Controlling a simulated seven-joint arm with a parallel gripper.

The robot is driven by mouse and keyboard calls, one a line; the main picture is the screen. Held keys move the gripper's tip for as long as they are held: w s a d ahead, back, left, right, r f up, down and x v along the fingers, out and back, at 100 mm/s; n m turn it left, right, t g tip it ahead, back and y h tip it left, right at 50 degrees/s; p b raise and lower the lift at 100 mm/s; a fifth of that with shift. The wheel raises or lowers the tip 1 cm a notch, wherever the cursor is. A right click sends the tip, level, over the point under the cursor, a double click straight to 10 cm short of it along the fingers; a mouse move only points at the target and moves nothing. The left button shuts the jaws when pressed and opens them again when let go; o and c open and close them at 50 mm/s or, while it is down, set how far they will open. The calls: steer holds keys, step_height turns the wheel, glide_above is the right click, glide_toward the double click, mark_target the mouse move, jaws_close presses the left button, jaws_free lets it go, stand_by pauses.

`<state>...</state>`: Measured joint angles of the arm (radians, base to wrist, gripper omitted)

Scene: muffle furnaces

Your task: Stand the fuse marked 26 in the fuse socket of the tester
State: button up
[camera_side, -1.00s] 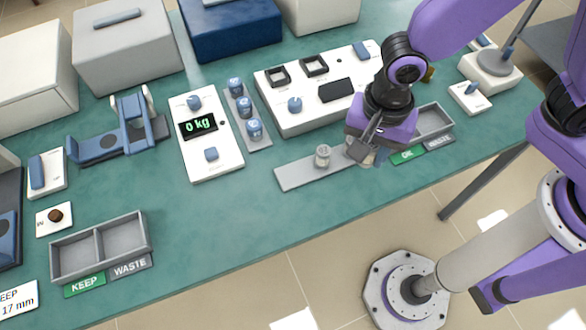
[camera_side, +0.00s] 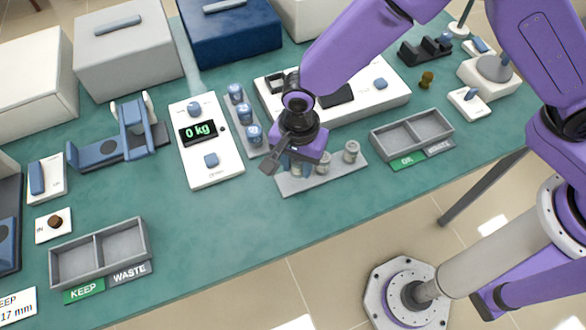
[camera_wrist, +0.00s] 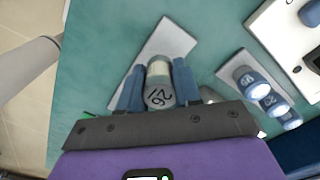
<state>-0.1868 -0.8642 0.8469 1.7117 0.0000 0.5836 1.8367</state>
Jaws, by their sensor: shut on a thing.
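My gripper (camera_side: 291,166) is over the left end of a grey strip (camera_side: 340,177) in the side view. In the wrist view its two blue fingers (camera_wrist: 159,88) are shut on a pale fuse (camera_wrist: 158,72), whose end mark seems to read 26. I cannot tell whether this fuse still touches the strip. Two more fuses, a middle one (camera_side: 323,162) and a right one (camera_side: 351,151), stand upright on the strip.
A white scale (camera_side: 212,165) reading 0 kg and a rack of blue-topped cylinders (camera_side: 246,122) stand left of my gripper. A two-part tray (camera_side: 413,132) lies to the right, another (camera_side: 100,250) at front left. The green bench in front of the strip is clear.

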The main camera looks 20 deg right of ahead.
mark_target(293, 172)
steer(key=shift+w+a+f, duration=0.2)
steer(key=shift+f, duration=0.15)
steer(key=shift+w+a+f, duration=0.1)
steer(key=shift+f, duration=0.7)
steer(key=shift+w+a+f, duration=0.1)
steer(key=shift+f, duration=0.65)
steer(key=shift+f, duration=0.25)
steer(key=o, duration=1.1)
steer(key=shift+c, duration=0.2)
step_height(293, 172, up, 18)
steer(key=shift+s+a+f, duration=0.15)
steer(key=shift+f, duration=0.1)
